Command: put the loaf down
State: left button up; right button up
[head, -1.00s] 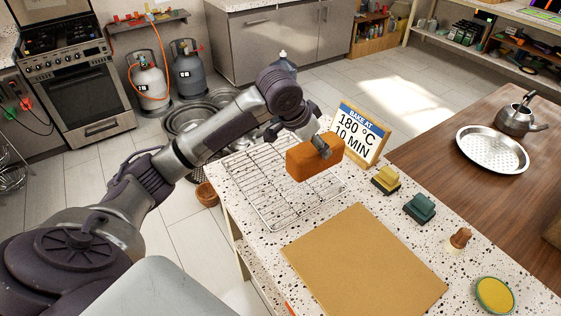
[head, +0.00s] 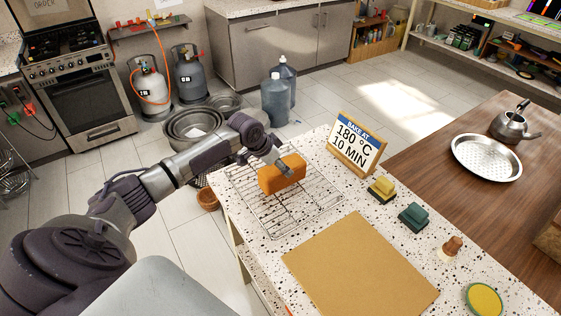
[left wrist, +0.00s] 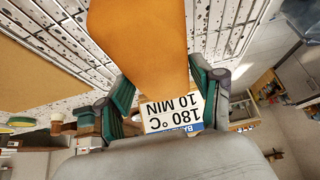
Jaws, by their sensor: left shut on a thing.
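The loaf (head: 282,174) is an orange-brown block over the wire cooling rack (head: 291,216) on the speckled counter. My left gripper (head: 279,168) is shut on the loaf, coming from the left. In the left wrist view the loaf (left wrist: 137,45) sits between the green-padded fingers of my left gripper (left wrist: 150,92). I cannot tell whether the loaf's underside touches the rack. My right gripper is in neither view.
A sign reading 180 °C 10 MIN (head: 356,144) stands behind the rack. A tan board (head: 359,266) lies in front. Yellow (head: 382,188) and green (head: 414,216) blocks sit to the right. Metal bowls (head: 190,124) stand on the floor beyond the counter.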

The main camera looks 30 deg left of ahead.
pick_arm(q)
jog(key=shift+f, duration=0.2)
jog(key=o, duration=1.5)
jog(key=shift+r, duration=0.15)
jog(key=b+v, duration=0.2)
jog(key=v, duration=0.9)
jog(key=shift+r+b, duration=0.1)
jog(key=shift+b, duration=0.2)
jog(key=shift+s+r, duration=0.2)
jog(key=shift+r, duration=0.15)
